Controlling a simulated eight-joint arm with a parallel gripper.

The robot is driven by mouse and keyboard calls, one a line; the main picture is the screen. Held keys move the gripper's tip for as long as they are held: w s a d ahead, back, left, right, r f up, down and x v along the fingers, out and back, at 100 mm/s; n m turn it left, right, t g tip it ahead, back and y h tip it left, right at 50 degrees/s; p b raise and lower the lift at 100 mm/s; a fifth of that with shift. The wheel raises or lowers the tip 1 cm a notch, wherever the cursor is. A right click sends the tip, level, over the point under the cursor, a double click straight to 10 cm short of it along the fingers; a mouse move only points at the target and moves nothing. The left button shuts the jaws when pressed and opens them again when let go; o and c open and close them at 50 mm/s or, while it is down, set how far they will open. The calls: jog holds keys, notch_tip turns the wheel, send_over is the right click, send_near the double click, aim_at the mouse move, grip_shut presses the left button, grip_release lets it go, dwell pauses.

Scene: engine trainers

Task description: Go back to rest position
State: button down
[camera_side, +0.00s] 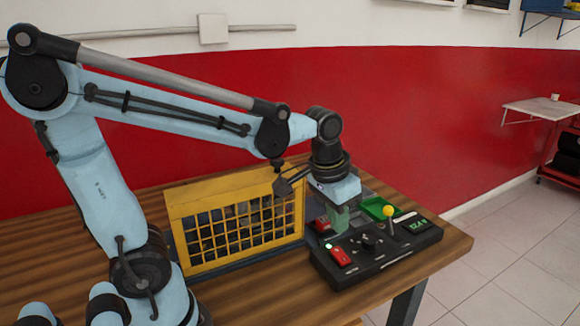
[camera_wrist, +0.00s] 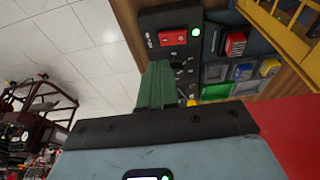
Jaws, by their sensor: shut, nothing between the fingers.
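My gripper (camera_side: 339,217) is shut and empty, with green fingers pointing down just over the back edge of the black control panel (camera_side: 390,260). I cannot tell whether the fingertips touch the panel. In the wrist view my shut green fingers (camera_wrist: 158,85) cover part of the panel (camera_wrist: 150,22). The panel carries a red switch (camera_side: 341,256) with a lit green light beside it, a dark knob, a yellow-tipped lever (camera_side: 388,212) and a lit green display (camera_side: 416,224). The red switch (camera_wrist: 172,38) also shows in the wrist view.
A yellow grille guard (camera_side: 238,222) stands on the wooden table (camera_side: 265,295) left of the panel. Behind the panel are a green tray (camera_side: 376,207) and a red part (camera_side: 322,225). The red wall (camera_side: 430,110) is behind; open floor lies to the right.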

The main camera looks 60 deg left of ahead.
jog(key=shift+s+a+t, duration=0.15)
jog(key=shift+s+t, duration=2.05)
jog(key=shift+s, duration=0.2)
